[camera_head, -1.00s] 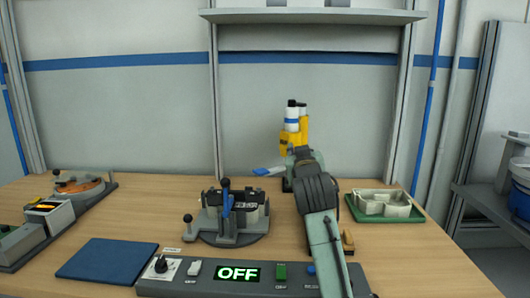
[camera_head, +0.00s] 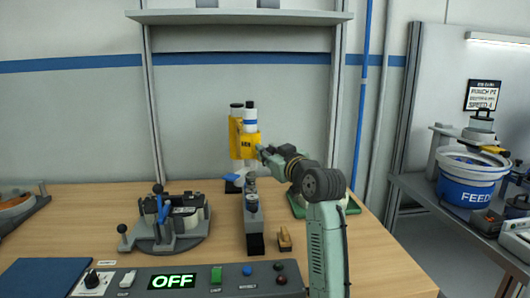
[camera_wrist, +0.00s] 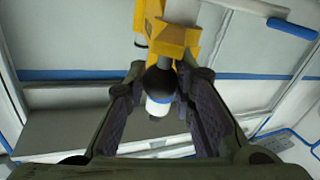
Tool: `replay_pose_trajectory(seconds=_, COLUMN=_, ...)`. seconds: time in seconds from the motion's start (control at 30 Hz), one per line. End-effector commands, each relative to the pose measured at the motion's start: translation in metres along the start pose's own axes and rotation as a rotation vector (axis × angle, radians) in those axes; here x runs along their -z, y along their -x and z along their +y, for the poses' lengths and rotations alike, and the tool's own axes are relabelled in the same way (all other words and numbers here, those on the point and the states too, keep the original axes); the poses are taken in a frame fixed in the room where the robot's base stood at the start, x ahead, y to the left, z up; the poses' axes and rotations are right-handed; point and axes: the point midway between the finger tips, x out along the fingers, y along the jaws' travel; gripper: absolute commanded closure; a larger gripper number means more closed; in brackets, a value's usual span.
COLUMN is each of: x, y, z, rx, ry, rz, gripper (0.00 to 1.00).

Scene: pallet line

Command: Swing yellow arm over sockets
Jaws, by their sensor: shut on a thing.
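The yellow arm (camera_head: 243,142) stands upright at the back of the bench, with white and black cylinders (camera_head: 250,115) at its top. My gripper (camera_head: 263,152) reaches its right side in the head view. In the wrist view my gripper (camera_wrist: 160,78) is shut around a round black knob beneath the yellow body (camera_wrist: 168,35). A white cylinder with a blue band (camera_wrist: 158,103) shows beyond the knob. A grey block with rounded tops (camera_head: 253,215) stands in front of the yellow arm. I cannot tell whether it holds the sockets.
A round grey fixture with a blue lever (camera_head: 167,220) stands left of the grey block. A control panel (camera_head: 190,282) reading OFF lies along the front. A green tray (camera_head: 352,206) is partly hidden behind my arm. A blue feeder bowl (camera_head: 466,180) stands on a side bench at right.

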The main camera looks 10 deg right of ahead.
Motion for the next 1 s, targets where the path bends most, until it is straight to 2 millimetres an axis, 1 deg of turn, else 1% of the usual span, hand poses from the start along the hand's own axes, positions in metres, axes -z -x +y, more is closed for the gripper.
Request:
replay_pose_trajectory(seconds=0.03, x=-0.0001, y=0.0008, z=0.0042, rx=-0.005, ry=0.0, rz=0.002, gripper=1.0)
replay_pose_trajectory(seconds=0.4, x=0.0003, y=0.0016, z=0.0076, rx=-0.009, ry=-0.001, rz=0.004, gripper=1.0)
replay_pose_trajectory(seconds=0.43, x=0.0003, y=0.0017, z=0.0078, rx=-0.009, ry=-0.001, rz=0.004, gripper=0.76)
replay_pose_trajectory(seconds=0.73, x=0.0, y=0.0016, z=0.0065, rx=-0.006, ry=-0.001, rz=0.003, gripper=0.56)
replay_pose_trajectory(seconds=1.0, x=0.0, y=0.0012, z=0.0045, rx=-0.003, ry=-0.001, rz=0.003, gripper=0.56)
